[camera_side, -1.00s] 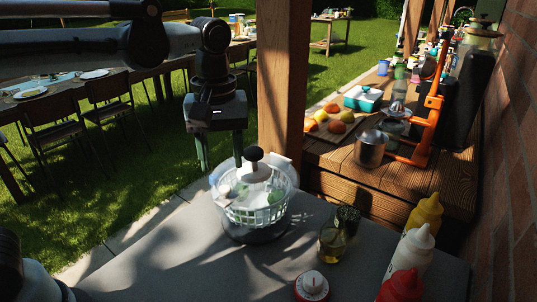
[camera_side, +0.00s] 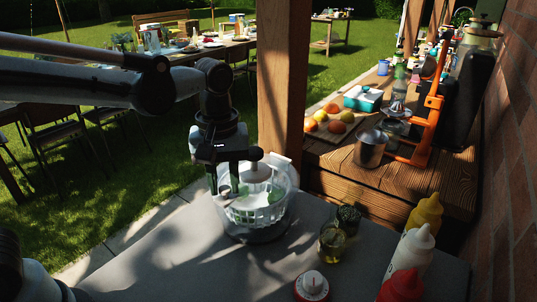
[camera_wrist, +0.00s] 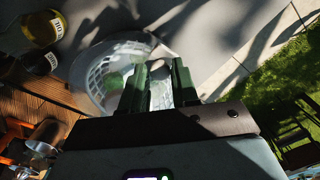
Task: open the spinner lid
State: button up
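The salad spinner (camera_side: 262,215) stands on the grey table top, a clear bowl around a white slatted basket with green contents. In the wrist view my gripper (camera_wrist: 159,66) overlaps the right part of the spinner (camera_wrist: 98,78). Whether the fingers touch the lid cannot be told.
A red-and-white round container (camera_side: 312,286) and sauce bottles (camera_side: 409,254) are at the front right. A wooden post (camera_side: 282,85) rises behind. The table's front left is clear.

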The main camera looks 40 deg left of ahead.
grip_shut()
jog(key=w+r+g, duration=0.4)
jog(key=r, duration=0.3)
jog(key=shift+g, duration=0.4)
jog(key=shift+r, duration=0.1)
jog(key=shift+o, duration=2.3)
grip_release()
jog(key=shift+s, duration=0.1)
jog(key=v, duration=0.7)
jog(key=shift+r, duration=0.25)
